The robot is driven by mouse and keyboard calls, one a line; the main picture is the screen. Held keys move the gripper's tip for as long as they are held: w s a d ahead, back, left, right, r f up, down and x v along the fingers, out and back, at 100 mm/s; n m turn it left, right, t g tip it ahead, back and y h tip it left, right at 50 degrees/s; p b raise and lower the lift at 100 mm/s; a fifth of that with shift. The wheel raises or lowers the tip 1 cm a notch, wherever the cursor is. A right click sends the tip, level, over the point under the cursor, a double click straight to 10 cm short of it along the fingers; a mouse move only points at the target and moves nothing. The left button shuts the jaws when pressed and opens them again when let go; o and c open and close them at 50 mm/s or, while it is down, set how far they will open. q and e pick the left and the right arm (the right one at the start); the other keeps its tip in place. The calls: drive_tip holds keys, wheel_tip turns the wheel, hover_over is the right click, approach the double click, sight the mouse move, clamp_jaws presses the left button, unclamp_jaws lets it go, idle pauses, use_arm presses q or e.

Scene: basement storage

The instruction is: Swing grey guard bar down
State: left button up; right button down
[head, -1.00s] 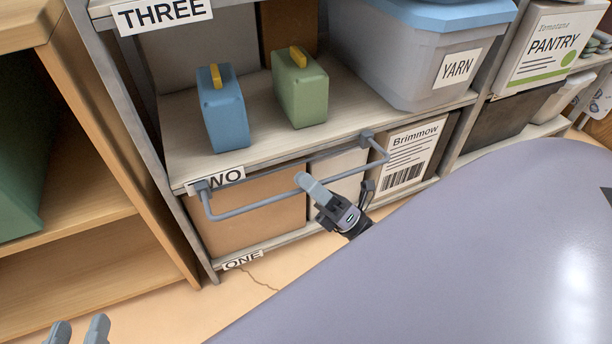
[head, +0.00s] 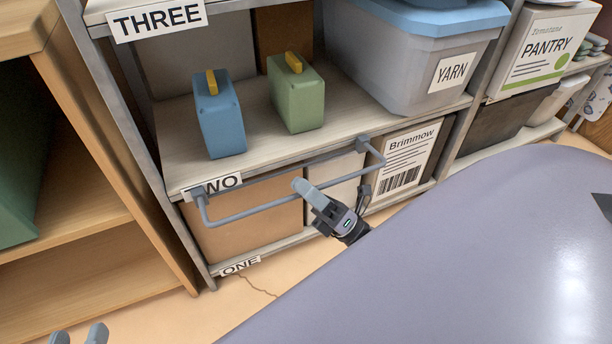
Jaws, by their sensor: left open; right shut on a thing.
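The grey guard bar (head: 250,211) is a U-shaped rod hinged at the front edge of the shelf labelled TWO (head: 212,186). It sticks out from the shelf front, its long rod a little below the shelf edge in the picture. My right gripper (head: 303,189) is shut on the long rod near its middle. Its fingers and wrist hide a short part of the rod. My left gripper (head: 78,336) is open and empty at the bottom left edge, well away from the bar; only its fingertips show.
A blue case (head: 219,120) and a green case (head: 296,100) stand on shelf TWO beside a YARN bin (head: 410,75). Below are a cardboard box (head: 245,235) and a Brimmow box (head: 403,165). A wooden cabinet (head: 95,190) stands left. My grey body fills the lower right.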

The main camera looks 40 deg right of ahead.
drive_tip(key=shift+s+a+f+n+y, duration=0.1)
drive_tip(key=shift+s+a+n+y, duration=0.25)
drive_tip(key=shift+a+y, duration=0.1)
drive_tip(key=c, duration=1.2)
unclamp_jaws()
drive_tip(key=shift+o, duration=0.2)
drive_tip(key=shift+d+h, duration=0.1)
drive_tip(key=shift+h, duration=0.15)
drive_tip(key=v, duration=0.7)
drive_tip(key=shift+d, duration=0.1)
